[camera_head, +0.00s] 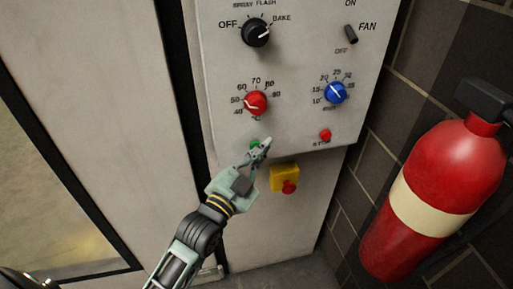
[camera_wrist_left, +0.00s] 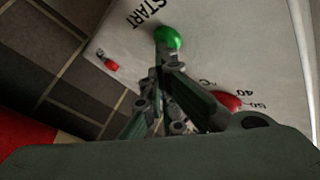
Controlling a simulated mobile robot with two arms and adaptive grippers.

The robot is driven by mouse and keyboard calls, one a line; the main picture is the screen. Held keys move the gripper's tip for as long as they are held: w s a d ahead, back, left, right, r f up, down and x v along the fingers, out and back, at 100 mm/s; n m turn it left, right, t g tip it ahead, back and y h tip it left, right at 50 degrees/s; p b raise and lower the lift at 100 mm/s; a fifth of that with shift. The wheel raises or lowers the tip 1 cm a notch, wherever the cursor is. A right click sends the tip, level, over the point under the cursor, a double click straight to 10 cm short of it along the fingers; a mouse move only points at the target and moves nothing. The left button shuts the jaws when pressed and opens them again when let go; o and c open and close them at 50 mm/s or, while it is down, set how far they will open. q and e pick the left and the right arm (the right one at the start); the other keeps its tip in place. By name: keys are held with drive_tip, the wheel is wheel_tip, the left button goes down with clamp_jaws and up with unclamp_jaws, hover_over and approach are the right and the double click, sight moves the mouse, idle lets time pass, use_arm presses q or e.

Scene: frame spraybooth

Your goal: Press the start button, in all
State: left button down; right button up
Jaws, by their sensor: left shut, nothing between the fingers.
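The green start button (camera_head: 255,144) is at the lower left of the grey control panel (camera_head: 295,65), partly hidden behind my left gripper (camera_head: 266,143) in the head view. In the left wrist view the green button (camera_wrist_left: 168,38) shows round and bright beside the word START. My left gripper (camera_wrist_left: 166,72) is shut and empty, its fingertips just short of or at the button's lower edge in that view. I cannot tell whether they touch it. My right gripper is not in view.
A red stop button (camera_head: 325,135), a red knob (camera_head: 256,103), a blue knob (camera_head: 335,93), a black mode knob (camera_head: 256,33) and a fan switch (camera_head: 351,34) are on the panel. A yellow box with a red knob (camera_head: 284,179) sits below. A fire extinguisher (camera_head: 435,200) stands right.

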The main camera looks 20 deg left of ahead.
use_arm(q)
drive_tip(key=shift+s, duration=0.1)
drive_tip(key=shift+s+d+p, duration=0.3)
drive_tip(key=shift+s+d, duration=0.2)
drive_tip(key=shift+s, duration=0.2)
drive_tip(key=s+d, duration=0.1)
drive_tip(key=s, duration=0.1)
drive_tip(key=s+d+p, duration=0.1)
drive_tip(key=s, duration=0.1)
drive_tip(key=shift+d, duration=0.4)
idle(0.7)
